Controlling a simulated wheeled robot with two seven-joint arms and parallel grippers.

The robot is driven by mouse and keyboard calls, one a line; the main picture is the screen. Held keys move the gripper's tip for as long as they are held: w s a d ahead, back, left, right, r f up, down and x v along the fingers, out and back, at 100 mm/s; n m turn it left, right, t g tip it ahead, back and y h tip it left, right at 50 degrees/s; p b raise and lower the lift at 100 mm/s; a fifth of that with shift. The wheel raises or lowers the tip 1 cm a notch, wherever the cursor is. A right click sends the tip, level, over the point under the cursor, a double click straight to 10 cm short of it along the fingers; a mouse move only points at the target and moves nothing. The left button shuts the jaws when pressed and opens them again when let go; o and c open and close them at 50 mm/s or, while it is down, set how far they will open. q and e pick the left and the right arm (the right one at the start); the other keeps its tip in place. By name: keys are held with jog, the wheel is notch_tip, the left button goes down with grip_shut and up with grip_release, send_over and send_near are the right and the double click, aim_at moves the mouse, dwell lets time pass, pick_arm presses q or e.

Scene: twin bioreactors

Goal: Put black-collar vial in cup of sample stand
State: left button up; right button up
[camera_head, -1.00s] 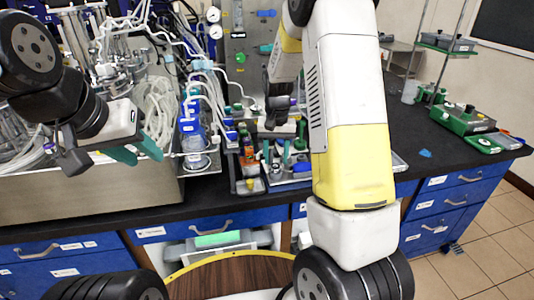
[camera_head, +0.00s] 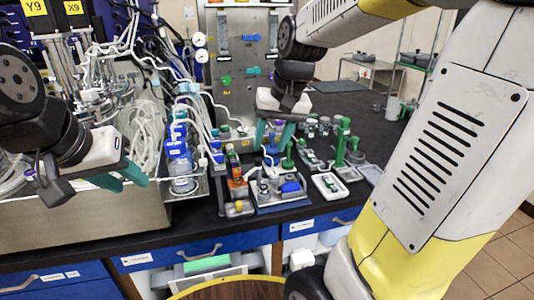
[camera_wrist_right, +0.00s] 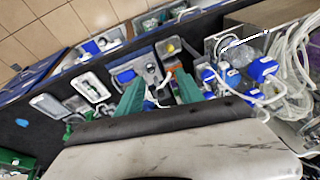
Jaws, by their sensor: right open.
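My right gripper (camera_head: 275,137) is open and empty, its teal fingers pointing down over the bench. In the right wrist view the gripper (camera_wrist_right: 158,92) has its fingers apart. Beyond them is a blue-grey tray (camera_head: 283,207) with a bright blue block and small grey fittings; it also shows in the right wrist view (camera_wrist_right: 122,66). I cannot tell which small item is the black-collar vial or which fitting is the cup of the sample stand. My left gripper (camera_head: 118,177) hangs at the left, fingers apart and empty, in front of the steel tank.
A narrow rack (camera_head: 237,187) with coloured bottles stands left of the tray. A blue-capped bottle (camera_head: 181,158) with tubes is further left. A white tray (camera_head: 329,187) and green stands (camera_head: 341,140) are to the right. Dark bench top shows clear at back right.

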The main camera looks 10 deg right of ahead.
jog(key=s+a+r+n+t, duration=0.1)
jog(key=s+t, duration=0.2)
jog(key=s, duration=0.8)
jog(key=shift+s+r+n, duration=0.3)
jog(key=shift+s+r, duration=0.1)
jog(key=shift+o, duration=0.3)
jog(key=shift+w, duration=0.1)
